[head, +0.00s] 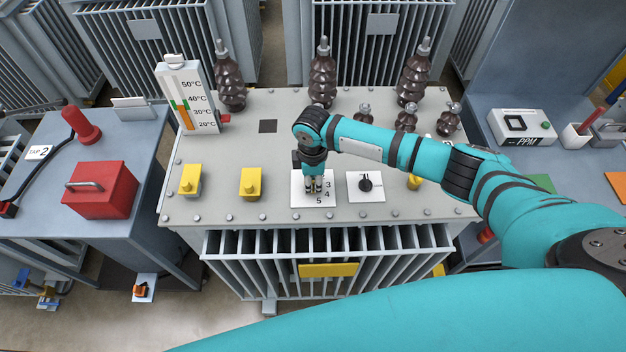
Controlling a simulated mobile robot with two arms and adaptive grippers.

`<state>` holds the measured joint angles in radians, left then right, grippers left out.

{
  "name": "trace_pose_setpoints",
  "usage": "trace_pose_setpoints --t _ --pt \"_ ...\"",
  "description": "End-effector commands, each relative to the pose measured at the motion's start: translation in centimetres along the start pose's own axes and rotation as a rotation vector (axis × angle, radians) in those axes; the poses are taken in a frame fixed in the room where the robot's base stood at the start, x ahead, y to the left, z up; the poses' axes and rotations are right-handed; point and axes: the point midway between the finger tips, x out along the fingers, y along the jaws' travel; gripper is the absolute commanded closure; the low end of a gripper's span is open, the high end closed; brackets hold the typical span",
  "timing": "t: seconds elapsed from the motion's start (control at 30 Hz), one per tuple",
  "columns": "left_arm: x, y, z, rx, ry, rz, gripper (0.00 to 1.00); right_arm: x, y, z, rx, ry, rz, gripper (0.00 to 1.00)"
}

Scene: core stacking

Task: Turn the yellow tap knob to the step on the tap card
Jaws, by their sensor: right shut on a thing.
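My right gripper (314,187) points down at the white numbered tap plate (300,200) on the grey transformer lid. Its fingers are shut on the tap knob, which they hide almost wholly, so its colour and pointer direction cannot be read. The numbers 3, 4 and 5 show at the plate's right and lower part; the rest is covered. The tap card (38,152) lies on the left bench and reads "TAP 2". My left gripper is not in view.
A white plate with a black knob (366,183) sits just right of the tap plate. Yellow fittings (191,180) (251,183) stand to the left. Dark bushings (322,77) and a temperature gauge (187,98) line the back. A red box (101,191) is on the left bench.

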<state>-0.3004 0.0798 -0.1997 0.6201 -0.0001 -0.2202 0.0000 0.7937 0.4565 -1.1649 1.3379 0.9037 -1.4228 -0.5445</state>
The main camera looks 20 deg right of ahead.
Motion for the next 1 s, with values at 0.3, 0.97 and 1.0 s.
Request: trace_pose_setpoints --t 0.3,0.97,1.0 --pt "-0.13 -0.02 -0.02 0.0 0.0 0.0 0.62 -0.11 0.11 0.02 -0.246 0.0 0.003 1.0" --pt "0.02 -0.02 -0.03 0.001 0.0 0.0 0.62 -0.08 0.13 0.02 -0.61 0.0 0.003 1.0" --pt "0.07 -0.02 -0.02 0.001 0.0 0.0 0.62 -0.08 0.14 0.02 -0.667 0.0 0.003 1.0"
